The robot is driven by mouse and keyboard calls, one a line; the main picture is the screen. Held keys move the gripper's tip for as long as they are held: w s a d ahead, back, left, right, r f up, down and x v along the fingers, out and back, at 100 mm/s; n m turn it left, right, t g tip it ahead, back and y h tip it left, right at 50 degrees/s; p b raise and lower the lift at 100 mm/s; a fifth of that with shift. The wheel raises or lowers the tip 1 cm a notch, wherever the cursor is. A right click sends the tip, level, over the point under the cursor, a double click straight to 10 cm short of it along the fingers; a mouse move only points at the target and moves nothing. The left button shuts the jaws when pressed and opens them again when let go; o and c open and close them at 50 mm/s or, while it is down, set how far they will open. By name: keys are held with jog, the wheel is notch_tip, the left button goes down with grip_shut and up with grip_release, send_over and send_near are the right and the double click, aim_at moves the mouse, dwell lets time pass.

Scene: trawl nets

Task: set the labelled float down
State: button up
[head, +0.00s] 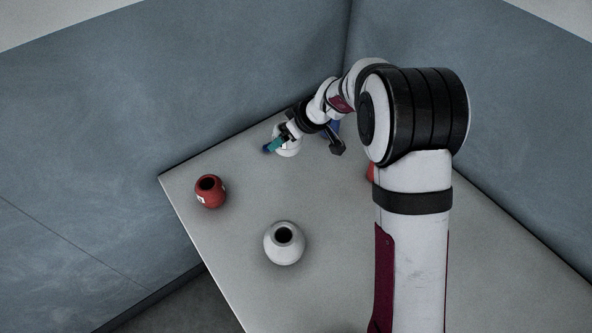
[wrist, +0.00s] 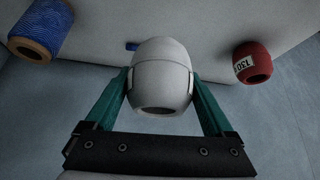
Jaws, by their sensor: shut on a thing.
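My gripper (wrist: 160,88) has teal fingers shut on either side of a white float (wrist: 160,62). The float has a dark round opening facing the wrist camera, and no label shows on its visible side. In the head view the held white float (head: 289,150) is partly hidden by my gripper, near the table's far edge. I cannot tell whether it touches the table. A red float (head: 210,192) with a white label stands on the table at the left. It also shows in the wrist view (wrist: 252,62), where its label seems to read 130.
Another white float (head: 284,244) stands nearer on the table (head: 330,210). A blue ribbed thing (wrist: 40,32) shows at the wrist view's left, and a small blue piece (wrist: 132,46) lies behind the held float. A red thing (head: 370,173) is mostly hidden by my arm. Walls stand close behind.

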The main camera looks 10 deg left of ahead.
jog(key=s+d+r+n+g, duration=0.1)
jog(key=s+d+n, duration=0.2)
jog(key=d, duration=1.1)
jog(key=shift+y, duration=0.3)
jog(key=w+a+f, duration=0.1)
jog(key=a+f, duration=0.1)
jog(key=a, duration=0.1)
jog(key=a+f, duration=0.2)
jog(key=a, duration=0.2)
jog(key=w+a+f, duration=0.1)
jog(key=a+f, duration=0.1)
jog(key=a, duration=0.1)
jog(key=shift+w+a+f, duration=0.2)
jog(key=shift+w+a, duration=0.05)
jog(key=shift+w, duration=0.05)
notch_tip(320, 180, down, 4)
jog(key=shift+a+f, duration=0.1)
jog(key=shift+a, duration=0.05)
jog(key=shift+f, duration=0.1)
jog(key=o, duration=1.2)
